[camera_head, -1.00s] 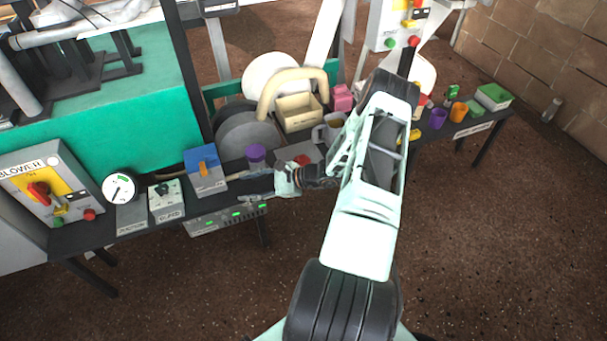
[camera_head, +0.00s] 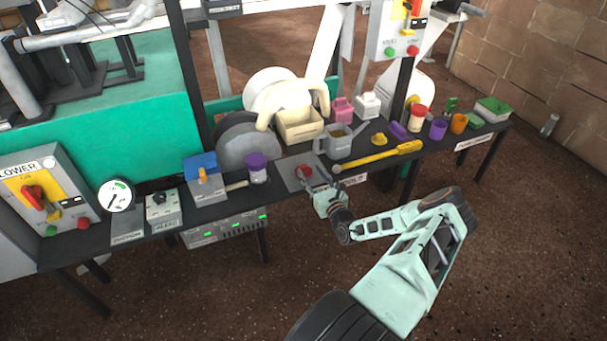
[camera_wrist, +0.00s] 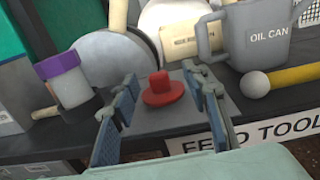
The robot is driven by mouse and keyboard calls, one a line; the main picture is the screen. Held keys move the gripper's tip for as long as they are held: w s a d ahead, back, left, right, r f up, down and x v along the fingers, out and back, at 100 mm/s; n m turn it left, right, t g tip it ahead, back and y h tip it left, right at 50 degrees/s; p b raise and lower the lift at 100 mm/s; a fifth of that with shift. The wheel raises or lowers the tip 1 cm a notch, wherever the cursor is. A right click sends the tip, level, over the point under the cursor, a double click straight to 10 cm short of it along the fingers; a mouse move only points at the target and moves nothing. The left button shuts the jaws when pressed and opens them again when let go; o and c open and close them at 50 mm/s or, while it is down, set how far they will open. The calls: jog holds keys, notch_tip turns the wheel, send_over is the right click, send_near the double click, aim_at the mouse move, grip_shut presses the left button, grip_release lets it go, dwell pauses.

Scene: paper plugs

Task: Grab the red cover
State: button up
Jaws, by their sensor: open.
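The red cover (camera_wrist: 162,90) is a small round red piece with a raised knob. It sits on a grey plate (camera_wrist: 186,139) on the dark bench, and shows in the head view (camera_head: 305,171) near the bench's front edge. My gripper (camera_wrist: 163,95) is open, with one finger to the left and one to the right of the cover in the wrist view. In the head view my gripper (camera_head: 315,186) reaches in from the front right, with its fingertips close to the cover. I cannot tell whether the fingers touch it.
A jar with a purple lid (camera_wrist: 64,77) stands left of the cover. The grey oil can (camera_wrist: 255,38) stands behind right. A yellow-handled tool (camera_head: 378,157) with a grey ball end lies to the right. A wooden-handled tool (camera_head: 238,185) lies left.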

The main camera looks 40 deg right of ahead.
aim_at(305, 168)
jog(key=w+b, duration=0.1)
jog(key=w, duration=0.1)
jog(key=w+f+b, duration=0.1)
jog(key=w, duration=0.1)
jog(key=shift+w+d+b, duration=0.2)
jog(key=shift+w+b, duration=0.1)
jog(key=shift+w, duration=0.1)
jog(key=shift+w+r, duration=0.15)
jog(key=shift+w, duration=0.25)
grip_shut()
